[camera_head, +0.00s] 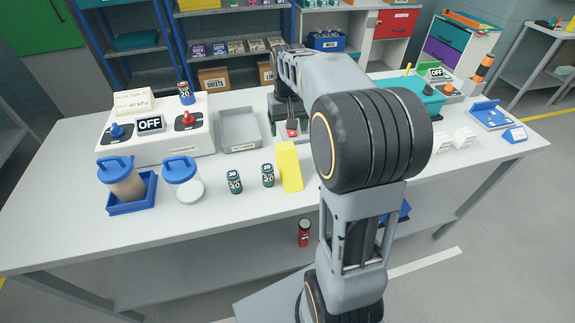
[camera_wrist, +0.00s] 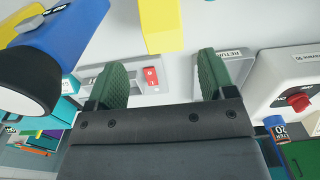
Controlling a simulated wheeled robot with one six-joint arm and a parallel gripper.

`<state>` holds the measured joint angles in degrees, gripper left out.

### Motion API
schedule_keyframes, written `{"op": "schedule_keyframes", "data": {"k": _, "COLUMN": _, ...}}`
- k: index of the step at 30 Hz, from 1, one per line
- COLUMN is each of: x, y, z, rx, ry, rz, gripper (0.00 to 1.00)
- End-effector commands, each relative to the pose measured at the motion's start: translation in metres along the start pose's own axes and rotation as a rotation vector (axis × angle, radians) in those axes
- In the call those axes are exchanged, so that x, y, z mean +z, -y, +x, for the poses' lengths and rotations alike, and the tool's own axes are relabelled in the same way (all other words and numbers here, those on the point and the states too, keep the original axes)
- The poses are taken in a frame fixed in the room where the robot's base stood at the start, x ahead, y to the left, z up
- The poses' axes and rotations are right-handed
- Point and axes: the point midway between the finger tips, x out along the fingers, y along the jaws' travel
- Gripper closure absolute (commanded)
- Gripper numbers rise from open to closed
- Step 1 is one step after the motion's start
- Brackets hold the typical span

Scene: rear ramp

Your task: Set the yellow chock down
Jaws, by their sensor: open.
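The yellow chock (camera_head: 289,167) stands on the white table near its front edge, just right of two small dark green cans. It also shows at the top of the wrist view (camera_wrist: 161,25), partly cut off by the frame edge. My gripper (camera_head: 290,115) is behind the chock in the head view, partly hidden by my arm. In the wrist view my gripper's two green fingers (camera_wrist: 160,62) are wide apart. Nothing is between them, and the chock lies beyond their tips with no visible contact.
A red switch (camera_head: 292,128) sits by the gripper. A grey tray (camera_head: 240,146) and a control box (camera_head: 150,152) are to the left. Two green cans (camera_head: 234,181) and blue-lidded jars (camera_head: 181,168) stand left of the chock. A blue-and-yellow object (camera_wrist: 60,45) fills the wrist view's upper left.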

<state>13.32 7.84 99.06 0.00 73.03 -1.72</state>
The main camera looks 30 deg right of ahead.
Motion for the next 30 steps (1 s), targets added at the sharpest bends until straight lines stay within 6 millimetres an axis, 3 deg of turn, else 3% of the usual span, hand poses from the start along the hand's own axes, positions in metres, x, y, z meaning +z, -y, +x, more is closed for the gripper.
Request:
{"op": "schedule_keyframes", "data": {"k": 9, "x": 0.0, "y": 0.001, "z": 0.054, "rx": 0.0, "ry": 0.005, "rz": -0.002, "gripper": 0.23}}
{"op": "schedule_keyframes", "data": {"k": 19, "x": 0.0, "y": 0.001, "z": 0.076, "rx": 0.0, "ry": 0.003, "rz": -0.002, "gripper": 0.23}}
{"op": "schedule_keyframes", "data": {"k": 30, "x": 0.0, "y": 0.002, "z": 0.119, "rx": 0.0, "ry": 0.004, "rz": -0.002, "gripper": 0.23}}
